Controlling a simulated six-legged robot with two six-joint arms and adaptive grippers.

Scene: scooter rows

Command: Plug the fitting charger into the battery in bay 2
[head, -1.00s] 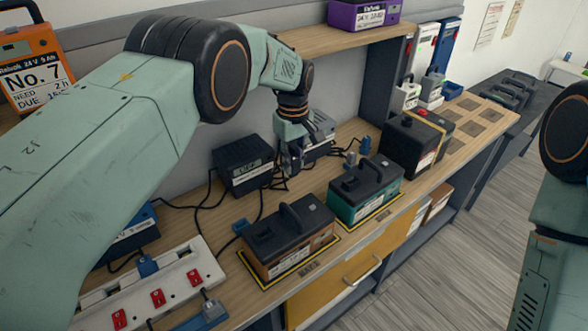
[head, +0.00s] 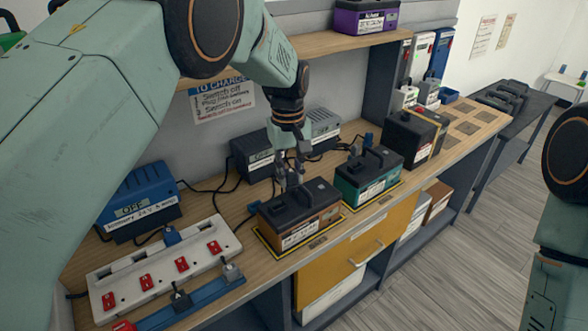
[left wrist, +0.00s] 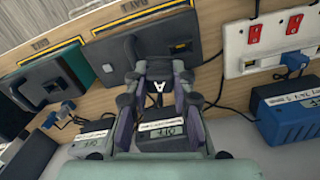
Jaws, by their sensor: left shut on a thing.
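A brown battery with a black top (head: 300,212) sits on a yellow-edged mat. A teal battery (head: 366,175) sits on the mat to its right. The bay numbers are too small to read surely. My left gripper (head: 289,178) points down just behind the brown battery. It is shut on a dark plug with a white letter-like mark (left wrist: 157,86), close to the brown battery (left wrist: 150,45) in the left wrist view. The fingers partly hide the plug; I cannot tell whether it touches the battery. Behind stand a black charger (head: 253,158), a grey charger (head: 320,126) and a blue charger (head: 140,198). My right gripper is out of frame.
A white power strip with red switches (head: 135,268) lies at the front left. Black cables (head: 203,190) run across the bench. A blue connector (head: 368,139) stands behind the teal battery. A dark battery (head: 408,140) stands farther right. A shelf (head: 335,42) hangs above.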

